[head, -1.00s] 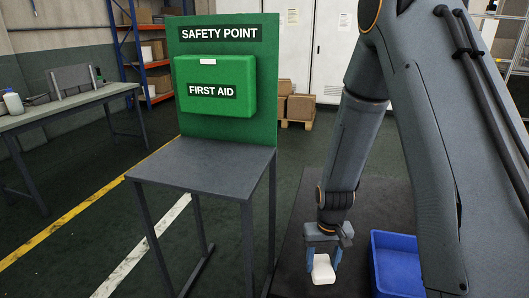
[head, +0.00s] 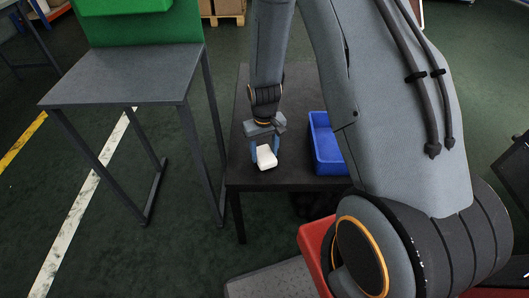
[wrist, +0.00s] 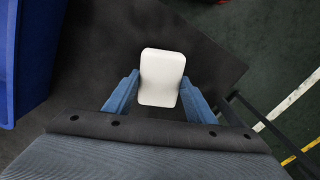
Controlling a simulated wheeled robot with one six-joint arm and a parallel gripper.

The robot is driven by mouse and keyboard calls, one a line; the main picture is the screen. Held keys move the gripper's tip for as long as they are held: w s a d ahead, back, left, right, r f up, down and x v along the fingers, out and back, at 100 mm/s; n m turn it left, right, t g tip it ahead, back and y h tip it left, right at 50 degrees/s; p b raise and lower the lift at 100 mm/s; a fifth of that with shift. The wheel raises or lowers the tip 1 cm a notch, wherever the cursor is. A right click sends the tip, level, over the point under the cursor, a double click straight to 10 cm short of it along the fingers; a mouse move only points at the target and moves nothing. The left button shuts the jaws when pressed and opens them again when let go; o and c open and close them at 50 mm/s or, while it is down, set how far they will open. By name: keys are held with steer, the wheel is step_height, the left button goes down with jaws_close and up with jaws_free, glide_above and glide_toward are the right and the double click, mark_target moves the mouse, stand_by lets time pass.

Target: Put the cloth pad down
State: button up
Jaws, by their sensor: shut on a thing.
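The cloth pad (head: 266,157) is a small white rounded block. In the head view it sits at my gripper's fingertips, over the dark table (head: 290,183). My gripper (head: 266,150) points down with a blue finger on each side of the pad. In the wrist view the pad (wrist: 161,77) lies between the two blue fingertips (wrist: 160,88), which are shut on its sides. I cannot tell whether the pad's underside touches the table top.
A blue bin (head: 322,143) stands on the table to the right of my gripper. A grey table with a green board (head: 130,72) stands to the left, across a gap. The dark table top around the pad is clear.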

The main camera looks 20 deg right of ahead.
mark_target(264, 154)
steer(key=shift+f, duration=0.3)
steer(key=shift+f, duration=0.1)
steer(key=o, duration=0.9)
steer(key=shift+o, duration=0.2)
step_height(264, 154, up, 12)
steer(key=s+d+r+m, duration=0.1)
steer(key=s+r, duration=1.2)
steer(key=s, duration=0.4)
steer(key=shift+b, duration=0.4)
steer(key=shift+s, duration=0.1)
